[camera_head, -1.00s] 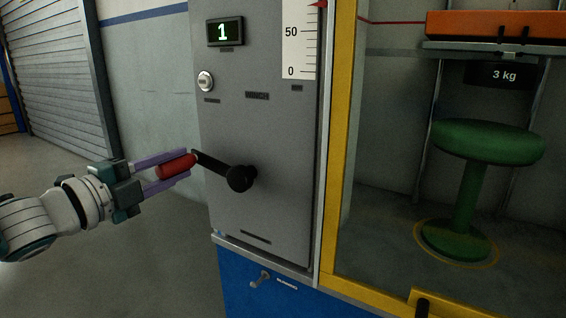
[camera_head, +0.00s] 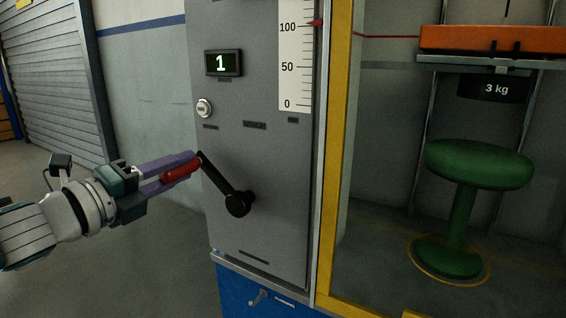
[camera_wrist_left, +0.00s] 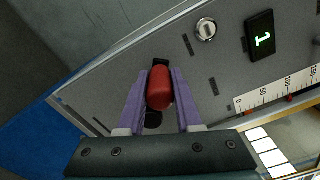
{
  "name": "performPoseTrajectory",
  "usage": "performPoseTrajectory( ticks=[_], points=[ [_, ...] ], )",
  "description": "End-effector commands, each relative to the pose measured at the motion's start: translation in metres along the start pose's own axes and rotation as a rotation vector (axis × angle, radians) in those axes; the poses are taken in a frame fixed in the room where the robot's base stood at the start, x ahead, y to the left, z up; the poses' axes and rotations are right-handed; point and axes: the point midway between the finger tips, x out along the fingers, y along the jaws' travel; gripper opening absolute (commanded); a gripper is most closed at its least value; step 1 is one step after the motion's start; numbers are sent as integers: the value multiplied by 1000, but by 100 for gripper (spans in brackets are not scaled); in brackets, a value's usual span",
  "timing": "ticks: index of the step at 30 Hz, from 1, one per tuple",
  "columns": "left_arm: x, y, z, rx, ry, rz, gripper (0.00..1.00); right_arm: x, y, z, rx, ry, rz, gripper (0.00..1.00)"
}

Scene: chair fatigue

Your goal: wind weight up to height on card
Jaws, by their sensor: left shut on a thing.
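The winch crank (camera_head: 224,182) is a black arm on a round hub on the grey panel, pointing up and left. My left gripper (camera_head: 184,170) is shut on its red handle (camera_head: 182,172); in the left wrist view the red handle (camera_wrist_left: 159,88) sits between the purple fingers. The orange weight (camera_head: 490,41), on a metal carrier with a black "3 kg" plate (camera_head: 491,88) below, hangs above the green stool (camera_head: 478,165), clear of its seat. A red pointer (camera_head: 315,22) stands slightly above 100 on the white scale (camera_head: 294,70). No card shows. My right gripper is out of view.
The panel has a display reading 1 (camera_head: 223,63) and a round lock (camera_head: 204,108). A yellow frame post (camera_head: 334,160) separates the panel from the stool bay. A small lever (camera_head: 259,297) is on the blue base (camera_head: 236,288). The floor left of the panel is clear.

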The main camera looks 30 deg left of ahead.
Motion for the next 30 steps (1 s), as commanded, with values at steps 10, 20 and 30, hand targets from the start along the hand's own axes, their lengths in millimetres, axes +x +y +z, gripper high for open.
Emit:
performPoseTrajectory(
  ticks=[10,20,30],
  points=[
    [1,-6,0,1,3,-15,38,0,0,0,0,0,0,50],
    [0,-2,0,0,1,-6,64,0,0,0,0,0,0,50],
    [-17,-1,-1,-3,2,0,64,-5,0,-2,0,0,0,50]
  ],
)
